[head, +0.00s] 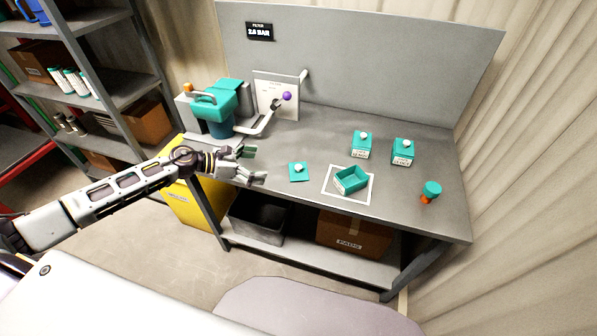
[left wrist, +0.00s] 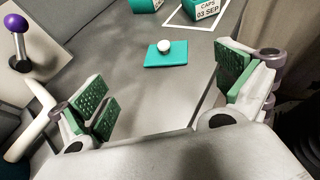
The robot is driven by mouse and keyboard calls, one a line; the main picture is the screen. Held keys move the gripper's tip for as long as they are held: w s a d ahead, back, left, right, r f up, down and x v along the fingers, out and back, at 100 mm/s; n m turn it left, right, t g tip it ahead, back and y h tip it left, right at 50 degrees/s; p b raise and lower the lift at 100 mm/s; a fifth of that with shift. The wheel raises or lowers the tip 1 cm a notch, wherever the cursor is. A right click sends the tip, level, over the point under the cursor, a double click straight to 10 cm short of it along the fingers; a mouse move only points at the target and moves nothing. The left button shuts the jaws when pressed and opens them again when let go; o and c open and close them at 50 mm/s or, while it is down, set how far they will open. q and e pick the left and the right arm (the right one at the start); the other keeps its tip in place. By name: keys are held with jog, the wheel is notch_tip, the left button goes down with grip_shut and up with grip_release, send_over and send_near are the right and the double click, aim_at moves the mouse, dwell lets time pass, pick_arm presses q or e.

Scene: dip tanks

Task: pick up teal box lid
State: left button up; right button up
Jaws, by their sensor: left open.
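The teal box lid (head: 298,172) is a flat square with a white round knob, lying on the grey workbench left of the open teal box (head: 350,179). In the left wrist view the lid (left wrist: 166,54) lies flat beyond the fingertips, between the two jaws in the picture, apart from both. My left gripper (head: 256,166) is open and empty, to the left of the lid over the bench. Its green-padded fingers are spread wide in the left wrist view (left wrist: 166,95). My right gripper is not in view.
The open box stands inside a white square outline (head: 328,192). Two lidded teal boxes (head: 361,144) (head: 403,152) stand behind it. A teal and orange item (head: 431,191) is at the right. A teal press-like machine (head: 213,105) with a purple-knobbed lever (head: 286,96) stands at back left.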

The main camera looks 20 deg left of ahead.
pick_arm(q)
jog(key=p, duration=0.2)
send_near(295, 167)
jog(key=shift+w+x, duration=0.25)
jog(key=shift+x, duration=2.05)
jog(key=shift+r, duration=0.1)
jog(key=shift+p+x, duration=0.45)
jog(key=shift+x, duration=0.95)
jog(key=shift+f+x, duration=0.25)
jog(key=shift+x, duration=0.9)
jog(key=shift+s, duration=0.1)
jog(key=c, duration=0.7)
jog(key=shift+c, duration=0.2)
jog(key=shift+r, duration=0.15)
